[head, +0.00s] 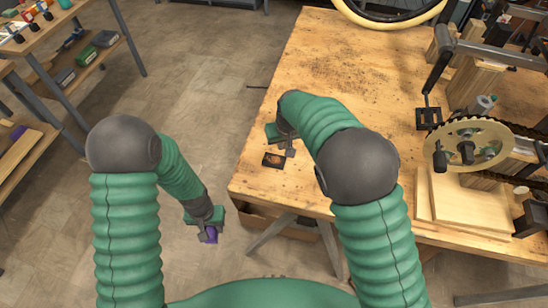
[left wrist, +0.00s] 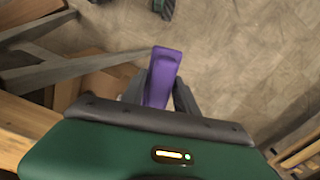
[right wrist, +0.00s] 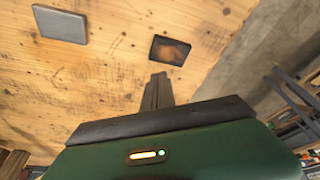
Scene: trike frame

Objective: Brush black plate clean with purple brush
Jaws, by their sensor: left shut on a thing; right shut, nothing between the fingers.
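The purple brush (head: 211,236) is held by my left gripper (head: 207,226) out past the table's left front corner, above the floor. In the left wrist view the purple brush (left wrist: 162,76) sits between the two fingers of my left gripper (left wrist: 159,92). The black plate (head: 273,160) lies flat near the table's left edge with an orange-brown patch on it; it also shows in the right wrist view (right wrist: 169,50). My right gripper (head: 290,150) is shut and empty, just beside the plate; its closed fingers (right wrist: 157,80) point towards it in the right wrist view.
A grey square plate (right wrist: 60,24) lies on the table in the right wrist view. The wooden table (head: 335,70) has dark specks. The trike frame with a toothed chainring (head: 470,142) stands on wooden blocks at the right. A shelf (head: 70,50) stands at the far left.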

